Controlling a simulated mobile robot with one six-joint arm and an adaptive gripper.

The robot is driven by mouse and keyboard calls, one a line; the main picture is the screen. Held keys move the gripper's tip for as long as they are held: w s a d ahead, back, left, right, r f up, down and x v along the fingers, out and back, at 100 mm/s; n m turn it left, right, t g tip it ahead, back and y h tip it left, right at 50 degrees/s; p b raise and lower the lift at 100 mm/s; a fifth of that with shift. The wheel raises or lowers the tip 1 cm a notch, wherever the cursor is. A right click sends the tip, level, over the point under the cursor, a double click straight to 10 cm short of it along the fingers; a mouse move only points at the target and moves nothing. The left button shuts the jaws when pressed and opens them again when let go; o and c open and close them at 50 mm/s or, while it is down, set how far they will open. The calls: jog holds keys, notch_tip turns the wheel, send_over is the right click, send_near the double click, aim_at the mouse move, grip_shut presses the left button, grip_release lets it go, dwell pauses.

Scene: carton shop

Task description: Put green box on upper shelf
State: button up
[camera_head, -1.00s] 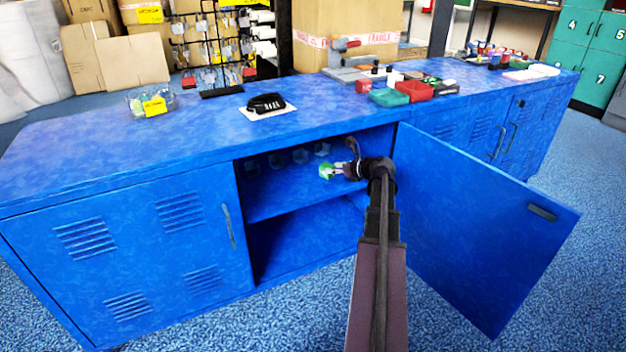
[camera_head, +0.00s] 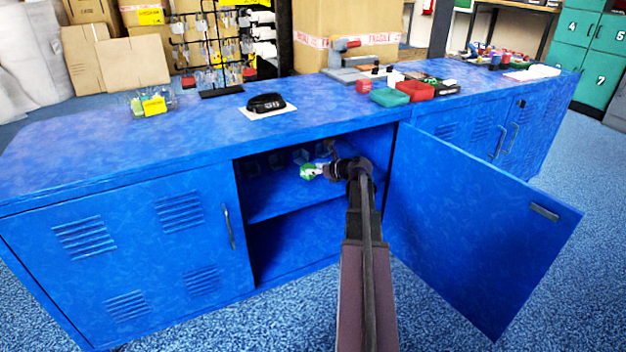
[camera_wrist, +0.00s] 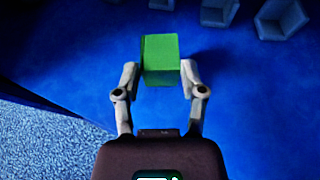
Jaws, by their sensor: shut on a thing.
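The green box (camera_wrist: 160,58) is a small cube between the two fingers of my gripper (camera_wrist: 160,80) in the wrist view. The fingers press on its two sides. In the head view the green box (camera_head: 307,172) is inside the open blue cabinet, over the upper shelf (camera_head: 280,196). My gripper (camera_head: 318,171) reaches in from the right side of the opening. I cannot tell whether the box touches the shelf.
Several grey boxes (camera_wrist: 281,16) stand in a row further back on the shelf. The cabinet door (camera_head: 470,220) stands open to the right of my arm. A lower compartment (camera_head: 300,240) is empty. The shelf left of the green box is free.

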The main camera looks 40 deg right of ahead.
aim_at(313, 176)
jog(key=shift+f+b, duration=1.45)
jog(key=shift+f, duration=0.15)
jog(key=shift+f, duration=0.1)
jog(key=o, duration=1.1)
jog(key=shift+o, duration=0.2)
jog(key=shift+s+r, duration=0.2)
jog(key=shift+r, duration=0.05)
jog(key=p+v, duration=0.4)
jog(key=v, duration=0.7)
jog(key=shift+s+p, duration=0.25)
jog(key=shift+p, duration=0.1)
jog(key=shift+r, duration=0.15)
